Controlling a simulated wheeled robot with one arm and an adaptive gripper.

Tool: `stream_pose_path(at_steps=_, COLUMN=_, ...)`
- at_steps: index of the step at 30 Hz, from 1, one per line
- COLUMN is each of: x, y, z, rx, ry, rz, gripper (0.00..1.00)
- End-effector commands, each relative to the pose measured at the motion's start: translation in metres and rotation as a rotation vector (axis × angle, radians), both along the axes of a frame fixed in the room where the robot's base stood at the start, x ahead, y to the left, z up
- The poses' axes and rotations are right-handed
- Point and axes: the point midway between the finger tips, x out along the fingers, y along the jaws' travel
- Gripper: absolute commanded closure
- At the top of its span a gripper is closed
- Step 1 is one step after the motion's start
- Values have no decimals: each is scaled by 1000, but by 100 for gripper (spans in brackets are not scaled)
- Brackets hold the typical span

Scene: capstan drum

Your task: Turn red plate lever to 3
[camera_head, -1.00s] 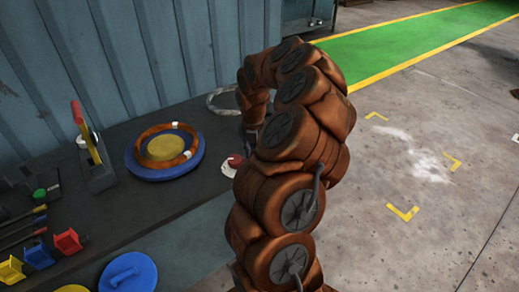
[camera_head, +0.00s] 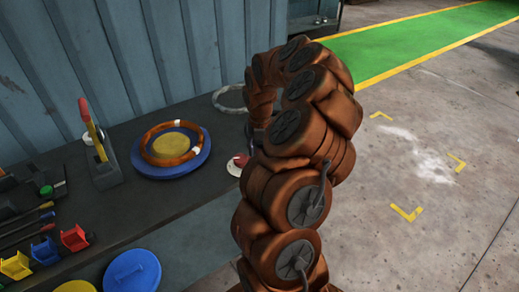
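A lever with a red grip and a yellow shaft (camera_head: 94,133) stands on a grey base (camera_head: 107,172) at the left of the dark bench. A small red piece (camera_head: 241,160) on a white round plate (camera_head: 234,168) sits near the bench's right edge, partly covered by my arm. I cannot tell which of these is the red plate lever, and no number marks are readable. My gripper (camera_head: 254,134) is mostly hidden behind my brown arm, close to the small red piece. I cannot see its fingers, whether they touch anything, or whether they are open.
A blue disc (camera_head: 150,171) with an orange ring and yellow centre lies mid-bench. A pale ring (camera_head: 218,101) lies behind it by the blue corrugated wall (camera_head: 130,60). Coloured bins (camera_head: 74,238), tools and a blue lid (camera_head: 131,275) are front left. Floor at right is open.

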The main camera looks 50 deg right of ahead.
Motion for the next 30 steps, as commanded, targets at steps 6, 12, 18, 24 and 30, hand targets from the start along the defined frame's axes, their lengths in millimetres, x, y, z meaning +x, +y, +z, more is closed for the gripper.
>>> stream_pose_path(at_steps=6, x=0, y=1, z=0, rx=0, ry=0, rz=1, gripper=46)
stream_pose_path(at_steps=12, x=1, y=1, z=4, rx=-2, ry=-1, rz=0, gripper=46)
stream_pose_path(at_steps=18, x=2, y=1, z=31, rx=-3, ry=-6, rz=2, gripper=46)
stream_pose_path(at_steps=24, x=2, y=1, z=70, rx=-5, ry=-4, rz=0, gripper=46)
stream_pose_path(at_steps=30, x=1, y=1, z=102, rx=-3, ry=-4, rz=0, gripper=46)
